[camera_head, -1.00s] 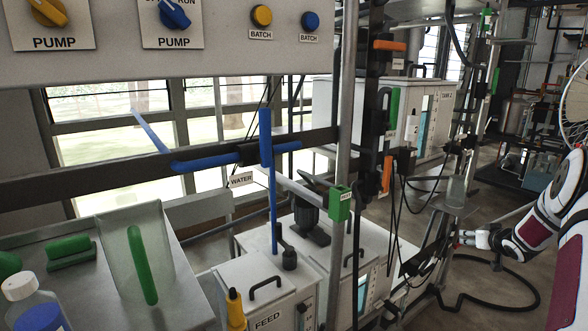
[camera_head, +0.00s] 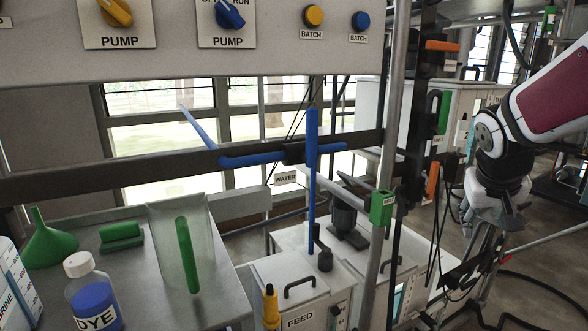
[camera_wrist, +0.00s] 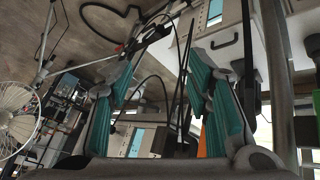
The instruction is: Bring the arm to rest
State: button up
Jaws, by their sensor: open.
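My arm (camera_head: 545,100), white and dark red, reaches in from the right edge of the head view and bends downward at a dark joint. Its fingers are hard to make out there. In the wrist view my gripper (camera_wrist: 158,75) is open, with two teal-padded fingers standing well apart. Nothing is held between them. Cables, a white cabinet and the floor show beyond the fingers, and I cannot tell how close the cables are.
A metal post (camera_head: 387,165) with a green box (camera_head: 381,207) stands left of my arm. The FEED cabinet (camera_head: 300,275), dye bottle (camera_head: 92,295) and green funnel (camera_head: 48,240) are further left. Black hoses hang near the arm. A spoked wheel (camera_wrist: 17,115) shows in the wrist view.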

jog(key=s+a+f+n+g+y, duration=0.2)
jog(key=s+a+y, duration=0.1)
jog(key=s+a, duration=1.05)
jog(key=s+a+f+n+g+y, duration=0.2)
jog(key=s+a, duration=0.6)
jog(key=s, duration=1)
notch_tip(320, 180, up, 27)
jog(key=t+p, duration=0.3)
jog(key=p, duration=2.1)
jog(key=shift+w+d+m+p, duration=0.3)
jog(key=shift+w+d, duration=0.05)
jog(key=shift+w, duration=0.2)
jog(key=shift+c, duration=1.4)
jog(key=shift+d, duration=0.1)
